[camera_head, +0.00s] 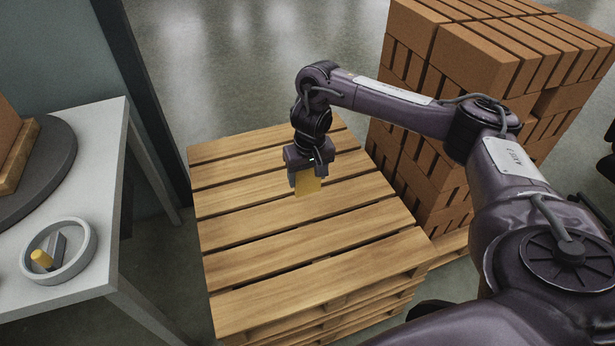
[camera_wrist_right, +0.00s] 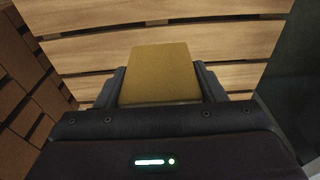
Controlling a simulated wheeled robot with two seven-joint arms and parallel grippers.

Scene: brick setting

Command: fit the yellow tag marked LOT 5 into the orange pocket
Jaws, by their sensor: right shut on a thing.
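The yellow tag (camera_head: 307,183) is held between the fingers of my right gripper (camera_head: 309,175), above the wooden pallet stack. In the right wrist view the tag (camera_wrist_right: 161,74) sits between the two dark fingers (camera_wrist_right: 162,90), its flat face showing. I see no lettering on that face. My right gripper is shut on the tag, which looks clear of the slats, though the gap is hard to judge. No orange pocket can be made out in either view. My left gripper is not in view.
The pallet stack (camera_head: 270,235) has a bare slatted top. A tall stack of bricks (camera_head: 475,60) stands behind it at the right. On the left, a white table (camera_head: 105,190) holds a dark round turntable (camera_head: 62,150) and a grey dish (camera_head: 88,250) with small items inside.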

